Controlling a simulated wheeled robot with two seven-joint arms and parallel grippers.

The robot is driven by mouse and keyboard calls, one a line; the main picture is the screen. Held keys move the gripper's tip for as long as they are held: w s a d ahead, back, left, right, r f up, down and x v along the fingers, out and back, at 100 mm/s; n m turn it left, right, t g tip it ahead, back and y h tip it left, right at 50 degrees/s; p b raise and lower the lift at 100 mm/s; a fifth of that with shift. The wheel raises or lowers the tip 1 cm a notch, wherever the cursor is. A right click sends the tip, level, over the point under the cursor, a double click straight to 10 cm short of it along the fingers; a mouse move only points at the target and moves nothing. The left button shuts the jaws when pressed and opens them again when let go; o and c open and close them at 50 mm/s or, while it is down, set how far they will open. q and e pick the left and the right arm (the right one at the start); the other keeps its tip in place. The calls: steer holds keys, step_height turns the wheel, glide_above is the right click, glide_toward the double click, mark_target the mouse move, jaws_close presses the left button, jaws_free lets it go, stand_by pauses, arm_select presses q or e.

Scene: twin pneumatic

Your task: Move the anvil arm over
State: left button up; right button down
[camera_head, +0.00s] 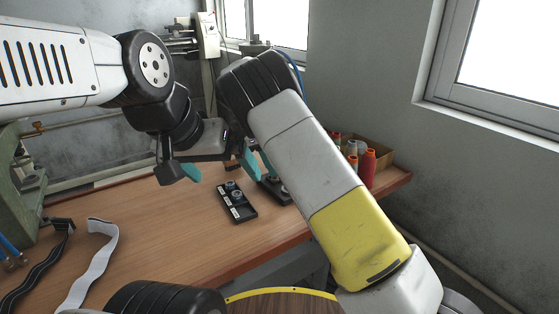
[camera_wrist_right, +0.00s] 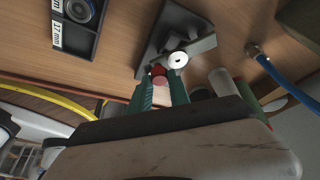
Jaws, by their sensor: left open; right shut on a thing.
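In the right wrist view, my right gripper (camera_wrist_right: 162,82) is shut on a small red and pink knob (camera_wrist_right: 159,78). The knob is beside a dark grey fixture (camera_wrist_right: 152,45) with a pale disc (camera_wrist_right: 178,60) and a grey bar (camera_wrist_right: 203,47). The bar may be the anvil arm; its join to the knob is not clear. In the head view, my right arm hides most of this fixture (camera_head: 272,188) and its gripper. My left gripper (camera_head: 220,171) is open and empty above the table, left of the fixture.
A black tray (camera_head: 243,213) with round parts and labels lies left of the fixture. Thread spools (camera_head: 369,166) and a box (camera_head: 378,150) stand at the right edge. A green machine (camera_head: 32,185) and straps (camera_head: 95,262) are at left. Bare wood (camera_head: 150,235) lies between. A blue hose (camera_wrist_right: 285,82) shows nearby.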

steer(key=shift+a+m, duration=0.4)
steer(key=shift+m, duration=0.2)
steer(key=shift+a, duration=0.1)
steer(key=c, duration=1.2)
jaws_free()
steer(key=v, duration=0.7)
steer(key=shift+w+r, duration=0.2)
steer(key=shift+r, duration=0.15)
steer(key=shift+a, duration=0.1)
